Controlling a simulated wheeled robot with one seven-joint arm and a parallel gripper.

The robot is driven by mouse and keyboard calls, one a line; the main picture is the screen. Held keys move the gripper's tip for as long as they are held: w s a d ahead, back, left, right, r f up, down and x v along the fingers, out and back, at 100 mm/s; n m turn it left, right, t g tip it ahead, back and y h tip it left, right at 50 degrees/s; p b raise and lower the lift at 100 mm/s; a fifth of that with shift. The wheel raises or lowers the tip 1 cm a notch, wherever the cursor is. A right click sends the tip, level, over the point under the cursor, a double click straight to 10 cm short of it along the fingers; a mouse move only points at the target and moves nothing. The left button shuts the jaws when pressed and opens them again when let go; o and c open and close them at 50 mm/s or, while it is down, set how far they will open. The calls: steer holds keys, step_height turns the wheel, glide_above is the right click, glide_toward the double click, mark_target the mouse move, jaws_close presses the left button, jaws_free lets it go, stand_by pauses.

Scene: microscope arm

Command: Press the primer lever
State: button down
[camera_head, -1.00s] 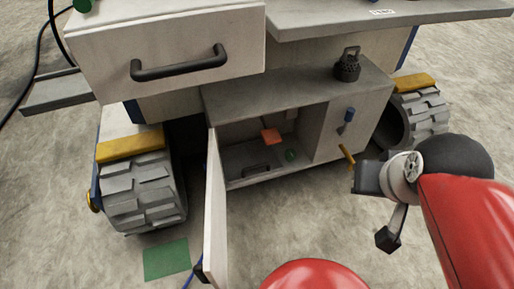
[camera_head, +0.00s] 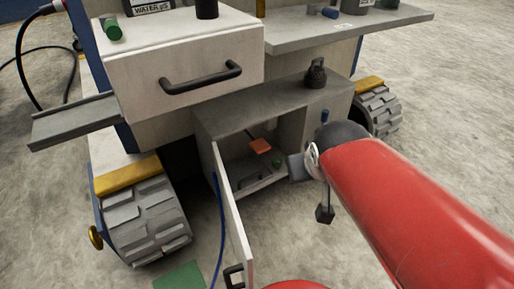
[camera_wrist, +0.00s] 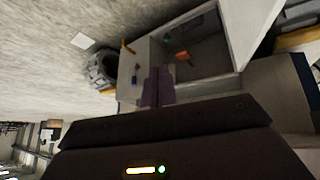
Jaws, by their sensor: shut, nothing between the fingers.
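An orange paddle (camera_head: 260,146), which looks like the primer lever, stands inside the open lower cabinet (camera_head: 232,122). It also shows inside the cabinet in the wrist view (camera_wrist: 183,56). My gripper (camera_wrist: 158,74) is shut and empty, its fingers pointing toward the cabinet front. In the head view, my wrist is just right of the cabinet opening, apart from the orange paddle; the fingertips are not clear there. A blue-handled lever (camera_head: 325,115) is on the cabinet's front panel, partly behind my arm.
The cabinet door (camera_head: 232,222) hangs open on the left. A green piece (camera_head: 277,163) and a dark handle are inside the cabinet. Wheels (camera_head: 145,218) flank the cabinet. A drawer (camera_head: 185,65) is above.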

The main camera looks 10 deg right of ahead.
steer(key=w+d+f+n+t, duration=0.1)
steer(key=w+d+f+t, duration=0.15)
steer(key=w, duration=0.85)
steer(key=w+a+f+n+t+y+p, duration=0.1)
steer(key=w+f+t+y, duration=0.4)
steer(key=w+f, duration=0.9)
steer(key=shift+w+a+f+n+y+p, duration=0.3)
steer(key=shift+f+n+y+p, duration=0.2)
steer(key=shift+n+y, duration=0.65)
steer(key=b+x, duration=0.1)
steer(key=x, duration=0.9)
glide_toward(253, 139)
steer(key=shift+w+a+b, duration=0.2)
steer(key=shift+w+b, duration=0.1)
steer(key=shift+w, duration=0.8)
